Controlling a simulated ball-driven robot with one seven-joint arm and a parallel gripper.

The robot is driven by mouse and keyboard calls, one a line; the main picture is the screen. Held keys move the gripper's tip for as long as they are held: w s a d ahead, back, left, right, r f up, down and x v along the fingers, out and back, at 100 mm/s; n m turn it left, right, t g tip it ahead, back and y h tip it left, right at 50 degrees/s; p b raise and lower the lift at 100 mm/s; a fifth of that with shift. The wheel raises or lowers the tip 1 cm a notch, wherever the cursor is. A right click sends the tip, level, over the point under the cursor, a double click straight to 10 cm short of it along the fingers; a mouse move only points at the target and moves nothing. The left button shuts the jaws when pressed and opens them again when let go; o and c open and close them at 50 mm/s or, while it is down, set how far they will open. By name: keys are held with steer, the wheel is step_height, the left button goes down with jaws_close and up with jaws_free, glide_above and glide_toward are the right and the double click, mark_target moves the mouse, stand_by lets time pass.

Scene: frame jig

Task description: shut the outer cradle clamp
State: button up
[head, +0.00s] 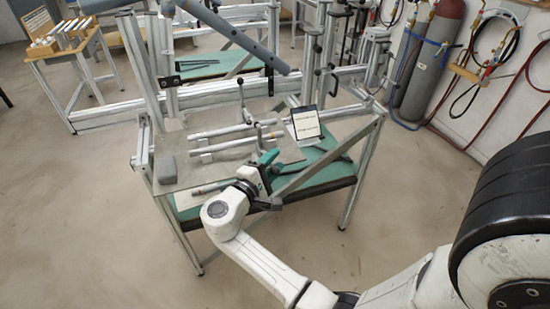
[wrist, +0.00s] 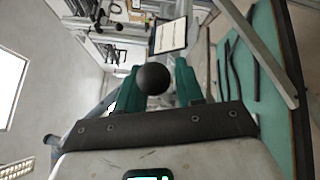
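My gripper (head: 262,165) is at the front edge of the jig plate in the head view, beside the near end of the jig's tubes. In the wrist view its two green fingers (wrist: 160,88) stand on either side of a black ball knob (wrist: 153,78). The knob fills most of the gap and overlaps the left finger. I cannot tell whether the fingers press on it. The lever below the knob and the outer clamp's jaw are hidden. Another clamp lever (head: 240,88) stands upright farther back on the jig, with a dark knob.
Parallel metal tubes (head: 235,130) lie across the jig plate (head: 172,145), with a grey block (head: 167,167) at its left. A sign (head: 306,124) stands at the right, also in the wrist view (wrist: 171,36). Dark bars lie on the green shelf (head: 325,172). Open floor surrounds the front.

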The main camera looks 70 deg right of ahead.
steer(key=shift+s+d, duration=0.1)
steer(key=shift+d, duration=0.35)
jaws_close()
stand_by(0.4)
